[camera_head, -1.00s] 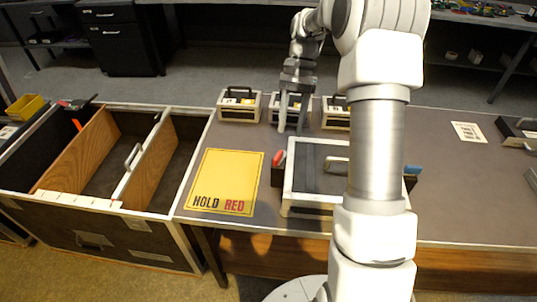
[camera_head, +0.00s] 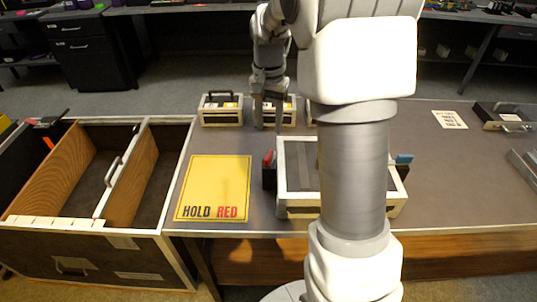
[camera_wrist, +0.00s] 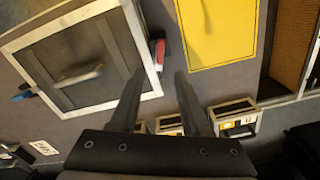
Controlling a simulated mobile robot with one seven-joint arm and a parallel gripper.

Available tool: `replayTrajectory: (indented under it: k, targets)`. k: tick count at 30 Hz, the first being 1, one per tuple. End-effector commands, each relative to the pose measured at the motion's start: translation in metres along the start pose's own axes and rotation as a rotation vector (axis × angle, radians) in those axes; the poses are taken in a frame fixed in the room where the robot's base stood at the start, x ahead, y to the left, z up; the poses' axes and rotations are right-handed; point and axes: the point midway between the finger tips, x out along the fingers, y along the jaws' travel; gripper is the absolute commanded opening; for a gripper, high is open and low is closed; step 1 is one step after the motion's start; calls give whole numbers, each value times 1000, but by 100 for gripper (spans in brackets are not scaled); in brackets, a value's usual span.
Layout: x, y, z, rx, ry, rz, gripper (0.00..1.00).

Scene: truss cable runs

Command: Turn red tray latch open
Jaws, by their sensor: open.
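The red latch (camera_head: 268,158) stands at the left side of the framed tray (camera_head: 283,190) on the table; it also shows in the wrist view (camera_wrist: 160,52). My gripper (camera_head: 264,122) is open and empty, pointing down behind the latch in the head view. In the wrist view, my gripper's two fingertips (camera_wrist: 158,76) are spread, with the latch just beyond and between them, apart from it as far as I can tell. A blue latch (camera_head: 404,159) is at the tray's right side. My arm hides part of the tray.
A yellow HOLD RED sheet (camera_head: 215,185) lies left of the tray. Small boxes (camera_head: 221,110) stand in a row behind it. An open case with wooden dividers (camera_head: 133,190) is at the left. The table to the right is mostly clear, with a white label (camera_head: 450,119).

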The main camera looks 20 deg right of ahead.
Motion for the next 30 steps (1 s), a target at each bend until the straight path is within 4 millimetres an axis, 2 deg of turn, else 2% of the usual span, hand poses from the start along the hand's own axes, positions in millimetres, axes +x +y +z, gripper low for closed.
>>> replayTrajectory:
  k: [1,6,12,15,21,28,30]
  targets:
    - [15,0,1,0,-4,2,46]
    - [52,0,1,0,-5,3,46]
    - [88,0,0,0,-3,2,46]
    - [99,0,0,1,-2,1,46]
    - [108,0,0,1,0,0,46]
    - [108,0,0,0,0,0,46]
    - [108,0,0,0,0,0,35]
